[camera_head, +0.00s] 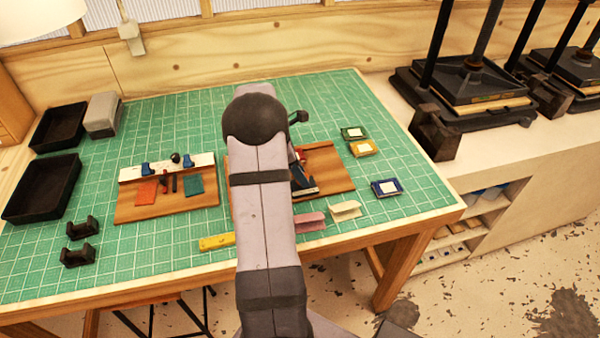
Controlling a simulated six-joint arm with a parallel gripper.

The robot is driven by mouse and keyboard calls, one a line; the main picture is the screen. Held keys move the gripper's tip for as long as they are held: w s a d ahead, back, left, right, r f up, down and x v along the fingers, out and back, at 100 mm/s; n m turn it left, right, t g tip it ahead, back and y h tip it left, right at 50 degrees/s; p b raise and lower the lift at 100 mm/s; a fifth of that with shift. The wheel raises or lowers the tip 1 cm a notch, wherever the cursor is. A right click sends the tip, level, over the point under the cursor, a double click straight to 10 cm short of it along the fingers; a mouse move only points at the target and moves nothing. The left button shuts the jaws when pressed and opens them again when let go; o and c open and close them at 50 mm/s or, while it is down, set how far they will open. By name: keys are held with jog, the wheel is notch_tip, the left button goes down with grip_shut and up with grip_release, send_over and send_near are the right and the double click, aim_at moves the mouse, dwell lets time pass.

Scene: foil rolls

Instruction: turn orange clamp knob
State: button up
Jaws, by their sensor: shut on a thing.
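A brown wooden board (335,180) lies right of centre on the green mat, largely hidden behind my arm. A small orange-red part (302,154), possibly the clamp, shows on it just right of my arm. Dark slanted parts beside it are too small to tell apart. My arm rises through the middle of the picture and covers the left part of this board. My gripper's jaws cannot be made out behind it. A second board (135,212) at left carries a pale fence with blue clamps, a dark knob (175,157), an orange piece (146,192) and a teal piece (194,184).
Two black trays (42,190) and dark holders (80,230) are at left, with a grey box (103,114). A yellow bar (216,242), pink (310,222) and cream (345,210) pieces lie in front. Small coloured packs (386,188) lie at right. Black presses (465,85) stand beyond.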

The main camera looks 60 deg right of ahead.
jog(key=m+p, duration=0.1)
jog(key=m, duration=0.1)
jog(key=m+g+y+p, duration=0.1)
jog(key=m, duration=0.2)
jog(key=shift+w+d+y, duration=0.1)
jog(key=shift+d+y, duration=0.1)
jog(key=shift+y, duration=0.1)
jog(key=m+y, duration=0.1)
jog(key=m, duration=0.1)
jog(key=m+y+p, duration=0.1)
jog(key=m, duration=0.2)
jog(key=shift+d, duration=0.15)
jog(key=shift+m, duration=0.3)
jog(key=o, duration=1)
jog(key=shift+w+r, duration=0.3)
jog(key=shift+r, duration=0.25)
jog(key=shift+b+v, duration=0.85)
jog(key=shift+v, duration=2.2)
